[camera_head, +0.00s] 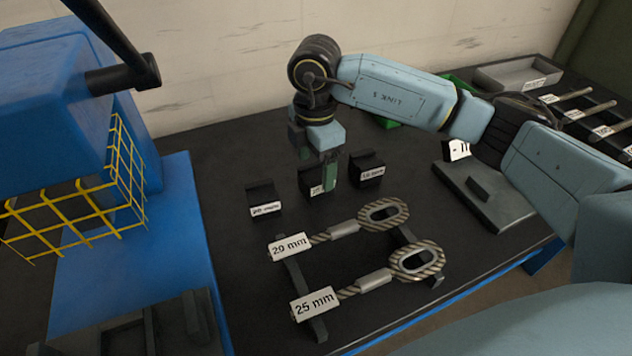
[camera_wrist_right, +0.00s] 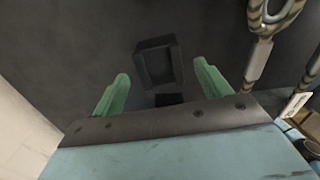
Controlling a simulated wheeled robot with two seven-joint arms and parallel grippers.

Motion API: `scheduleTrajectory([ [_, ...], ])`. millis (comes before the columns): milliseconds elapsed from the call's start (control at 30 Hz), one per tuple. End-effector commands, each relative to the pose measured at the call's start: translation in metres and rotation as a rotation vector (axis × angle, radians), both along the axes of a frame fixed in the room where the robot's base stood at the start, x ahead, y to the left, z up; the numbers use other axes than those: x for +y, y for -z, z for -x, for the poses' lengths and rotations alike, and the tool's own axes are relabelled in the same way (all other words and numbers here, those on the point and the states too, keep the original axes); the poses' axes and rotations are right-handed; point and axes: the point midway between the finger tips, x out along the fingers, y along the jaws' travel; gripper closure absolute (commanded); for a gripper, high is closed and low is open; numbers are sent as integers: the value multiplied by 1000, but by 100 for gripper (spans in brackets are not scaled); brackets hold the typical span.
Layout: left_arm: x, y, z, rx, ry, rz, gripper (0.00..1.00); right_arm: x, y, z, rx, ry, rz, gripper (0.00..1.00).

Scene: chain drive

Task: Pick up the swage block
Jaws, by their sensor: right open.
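Three small black swage blocks with white labels stand in a row on the dark bench: a left one (camera_head: 263,197), a middle one (camera_head: 307,181) and a right one (camera_head: 367,170). The labels are too small to read surely. My right gripper (camera_head: 319,172) points down over the middle block, and its green finger partly hides that block. In the right wrist view a dark block (camera_wrist_right: 158,65) lies between and beyond the two green fingertips (camera_wrist_right: 163,75). The fingers are apart and hold nothing. My left gripper is out of view.
A blue machine (camera_head: 60,90) with a yellow mesh guard (camera_head: 125,175) stands left.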

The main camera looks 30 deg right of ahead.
Motion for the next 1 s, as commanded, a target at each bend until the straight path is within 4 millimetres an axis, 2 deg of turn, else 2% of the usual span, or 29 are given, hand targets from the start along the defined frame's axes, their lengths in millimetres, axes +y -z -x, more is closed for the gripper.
scheduleTrajectory([
  [300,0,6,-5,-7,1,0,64,-1,45,1,3,0,-1,24],
  [567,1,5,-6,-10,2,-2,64,-1,48,0,1,-1,0,25],
  [1000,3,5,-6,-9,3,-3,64,-1,47,0,1,-1,-1,83],
])
